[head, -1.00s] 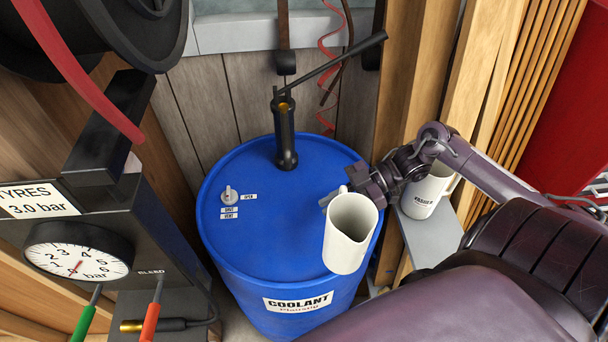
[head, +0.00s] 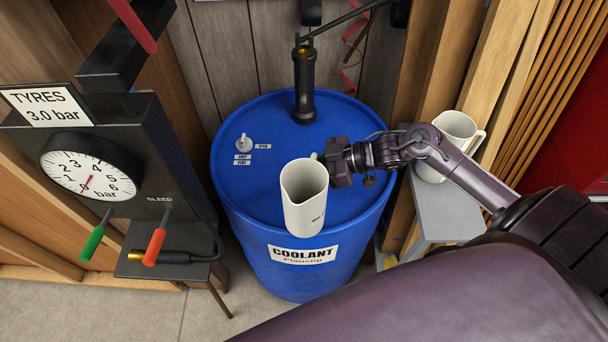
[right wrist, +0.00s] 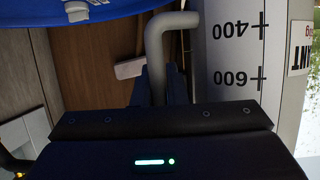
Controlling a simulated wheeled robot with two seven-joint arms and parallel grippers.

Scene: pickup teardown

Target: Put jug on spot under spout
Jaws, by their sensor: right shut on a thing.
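A cream jug (head: 305,200) hangs above the front part of the blue coolant drum (head: 255,205), its open mouth facing up and slightly tilted in the head view. My right gripper (head: 326,166) is shut on the jug's handle, at the jug's far right side. In the right wrist view the handle (right wrist: 165,45) runs between the fingers, and the jug's wall (right wrist: 235,50) shows measuring marks. A black pump with a lever (head: 304,85) stands at the back of the drum top; its spout is not clear to me. The marked spot is not clear either. My left gripper is not in view.
A second cream jug (head: 455,135) stands on a grey stand (head: 440,205) right of the drum. A tyre gauge (head: 90,177) on a dark post stands at left. A small valve tap (head: 244,143) with labels rises from the drum's left top. Timber leans at right.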

